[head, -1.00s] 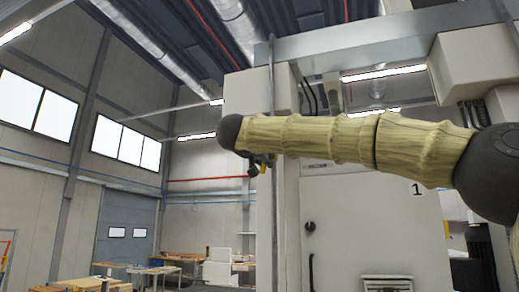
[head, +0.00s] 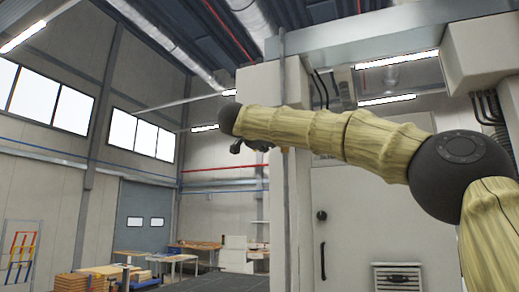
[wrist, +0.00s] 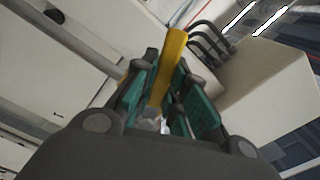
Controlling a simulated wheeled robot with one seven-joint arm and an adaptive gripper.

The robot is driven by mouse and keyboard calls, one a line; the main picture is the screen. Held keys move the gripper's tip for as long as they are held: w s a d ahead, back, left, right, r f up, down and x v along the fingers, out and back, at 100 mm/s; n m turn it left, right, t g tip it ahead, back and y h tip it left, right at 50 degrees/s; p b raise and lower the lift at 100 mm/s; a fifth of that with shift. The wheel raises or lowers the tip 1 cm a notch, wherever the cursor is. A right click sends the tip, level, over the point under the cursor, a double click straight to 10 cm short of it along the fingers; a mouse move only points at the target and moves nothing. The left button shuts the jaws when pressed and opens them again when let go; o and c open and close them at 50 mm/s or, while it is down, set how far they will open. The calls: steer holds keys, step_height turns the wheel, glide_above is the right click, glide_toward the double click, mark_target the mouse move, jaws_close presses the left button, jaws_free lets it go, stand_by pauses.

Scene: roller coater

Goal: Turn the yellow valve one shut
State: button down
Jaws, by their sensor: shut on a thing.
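The yellow valve handle (wrist: 168,68) shows in the wrist view as a flat yellow lever between the teal finger pads. My gripper (wrist: 175,92) is shut on it, with pads on both sides. The valve body behind the handle is mostly hidden by the fingers; a small pale metal part shows low between them. In the head view my gripper (head: 250,146) is small and dark below the end of my arm, beside the upright pipe (head: 282,200). My arm hides most of the valve there.
A large pale cabinet (head: 375,215) with a dark handle and a vent stands behind my arm. A pale box (wrist: 260,85) with dark cables is close in the wrist view. Work tables (head: 180,258) stand far off at the lower left.

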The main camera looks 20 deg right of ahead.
steer(key=shift+w+a+r+m, duration=0.1)
steer(key=shift+r+m, duration=0.4)
steer(key=shift+m, duration=0.7)
steer(key=shift+w+a+r+m, duration=0.1)
steer(key=shift+r+m, duration=0.4)
steer(key=shift+m, duration=0.7)
steer(key=c, duration=1.4)
jaws_free()
steer(key=shift+r, duration=0.1)
steer(key=v, duration=1.2)
steer(key=shift+d, duration=0.1)
